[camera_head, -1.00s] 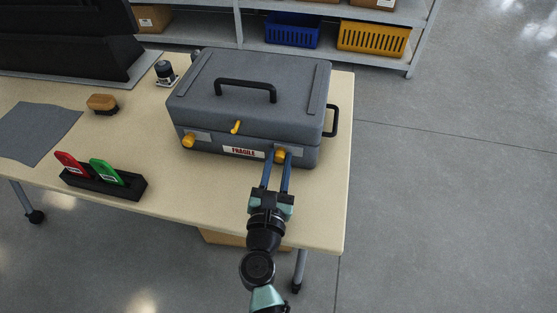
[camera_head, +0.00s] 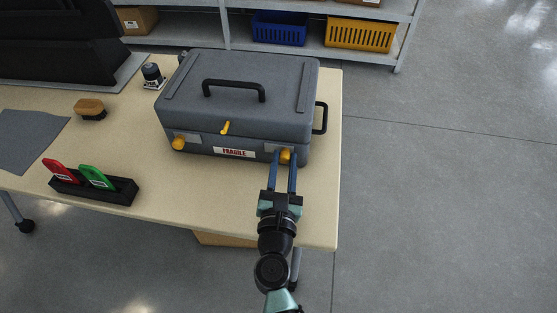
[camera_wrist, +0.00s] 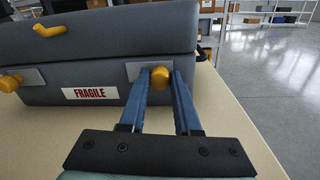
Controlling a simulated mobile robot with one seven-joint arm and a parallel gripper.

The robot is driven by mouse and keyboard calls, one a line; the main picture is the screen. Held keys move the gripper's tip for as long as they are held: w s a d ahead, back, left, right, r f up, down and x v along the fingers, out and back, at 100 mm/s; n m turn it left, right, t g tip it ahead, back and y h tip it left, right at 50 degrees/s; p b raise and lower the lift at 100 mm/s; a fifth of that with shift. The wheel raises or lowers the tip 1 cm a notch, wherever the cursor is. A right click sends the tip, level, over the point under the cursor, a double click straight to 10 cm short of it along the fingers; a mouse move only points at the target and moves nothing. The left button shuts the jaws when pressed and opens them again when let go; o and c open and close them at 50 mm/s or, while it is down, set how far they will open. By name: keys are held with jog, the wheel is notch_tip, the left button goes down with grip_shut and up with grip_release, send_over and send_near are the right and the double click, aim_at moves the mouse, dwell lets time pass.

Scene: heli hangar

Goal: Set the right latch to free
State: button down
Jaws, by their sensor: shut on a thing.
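The grey case (camera_head: 240,100) stands closed on the table, with a black handle on its lid. Its right latch is a yellow knob (camera_head: 286,156) on a light metal plate at the right of the front face. My gripper (camera_head: 289,158) reaches the knob from the front, its two blue fingers on either side of it. In the wrist view the right latch (camera_wrist: 160,78) sits between the fingertips of my gripper (camera_wrist: 161,82), which is shut on it. The left latch (camera_head: 179,143) is a similar yellow knob. A yellow centre catch (camera_head: 225,128) is on the lid edge.
A FRAGILE label (camera_wrist: 90,93) is between the latches. A black holder (camera_head: 110,188) with a red tag and a green tag stands on the table (camera_head: 200,210) at left. A brush (camera_head: 90,108) and a small dark device (camera_head: 152,75) lie further back.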

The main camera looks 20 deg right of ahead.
jog(key=c, duration=0.6)
grip_release()
jog(key=shift+s+d, duration=0.1)
jog(key=shift+d, duration=0.1)
jog(key=v, duration=1.1)
jog(key=shift+s+a+f+b, duration=0.1)
jog(key=shift+s+a+b, duration=0.1)
jog(key=shift+b, duration=0.2)
jog(key=shift+v, duration=0.75)
